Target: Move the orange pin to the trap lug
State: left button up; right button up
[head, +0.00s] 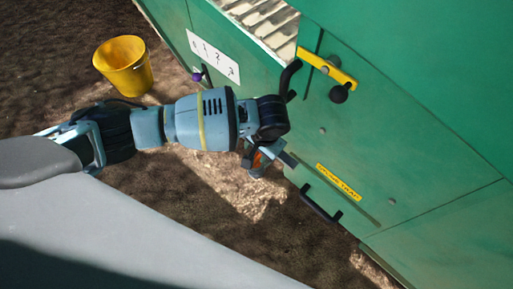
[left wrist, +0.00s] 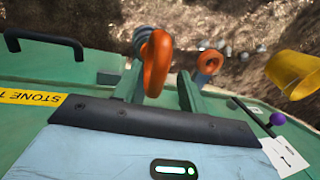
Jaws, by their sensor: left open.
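An orange ring-shaped pin head (left wrist: 157,62) stands between the two fingers of my left gripper (left wrist: 160,78) in the left wrist view. The fingers are open, with the ring closer to the left finger; I cannot tell whether it touches. A second orange ring (left wrist: 208,65) shows beyond the right finger. In the head view my left gripper (head: 271,164) is beside the green machine's lower edge, with a bit of orange (head: 257,160) at its fingers. The pin's shank and the trap lug cannot be made out. My right gripper is not in view.
The green machine panel (head: 400,150) carries a yellow stone trap label (head: 338,182), a black handle (head: 320,205) below it, and a yellow latch bar (head: 328,67) with a black knob. A purple knob (head: 196,77) is near a white sign (head: 213,55). A yellow bucket (head: 123,68) stands on bare soil.

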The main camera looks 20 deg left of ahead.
pick_arm(q)
jog(key=p+v, duration=0.3)
jog(key=v, duration=0.4)
jog(key=shift+r, duration=0.35)
dwell(0.5)
